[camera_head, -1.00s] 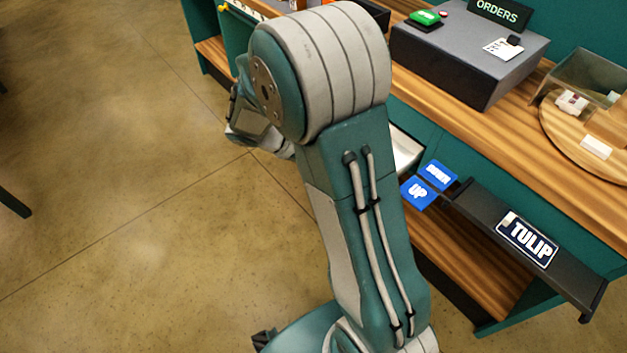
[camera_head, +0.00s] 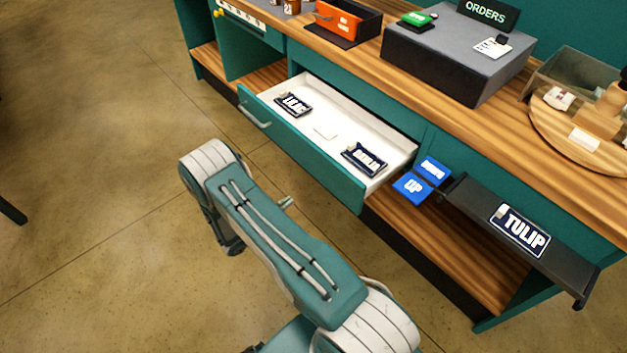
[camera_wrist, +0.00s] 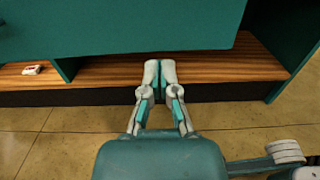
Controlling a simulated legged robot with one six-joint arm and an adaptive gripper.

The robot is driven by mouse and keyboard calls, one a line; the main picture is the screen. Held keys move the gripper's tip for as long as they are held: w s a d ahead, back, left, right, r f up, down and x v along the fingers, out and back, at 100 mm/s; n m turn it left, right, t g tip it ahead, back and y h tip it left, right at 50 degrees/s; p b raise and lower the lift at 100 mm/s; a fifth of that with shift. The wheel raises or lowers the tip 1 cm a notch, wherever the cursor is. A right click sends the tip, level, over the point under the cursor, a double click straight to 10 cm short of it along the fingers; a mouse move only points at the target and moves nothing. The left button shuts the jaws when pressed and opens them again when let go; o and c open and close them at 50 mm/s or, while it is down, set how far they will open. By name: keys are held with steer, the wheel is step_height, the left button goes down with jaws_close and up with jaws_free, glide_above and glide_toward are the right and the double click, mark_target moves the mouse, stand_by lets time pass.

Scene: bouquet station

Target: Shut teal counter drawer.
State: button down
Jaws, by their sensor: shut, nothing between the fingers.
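The teal counter drawer (camera_head: 315,158) stands pulled out of the counter, its white inside open to view. A metal handle (camera_head: 255,116) is on the left part of its front. In the wrist view a teal panel (camera_wrist: 110,25), apparently the drawer front, fills the top. My gripper (camera_wrist: 160,68) is shut and empty, its tips near the panel's lower edge. Contact cannot be told. In the head view my arm mostly hides the gripper, in front of the drawer.
Right of the drawer are blue UP and lower button plates (camera_head: 412,186) and a dark TULIP shelf (camera_head: 520,232) jutting from the counter. A wooden lower shelf (camera_head: 440,240) runs below. A grey ORDERS box (camera_head: 455,60) stands on the countertop.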

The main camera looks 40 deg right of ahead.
mark_target(327, 174)
steer(key=d, duration=0.9)
steer(key=w+d, duration=0.1)
steer(key=d, duration=0.4)
steer(key=shift+d, duration=0.1)
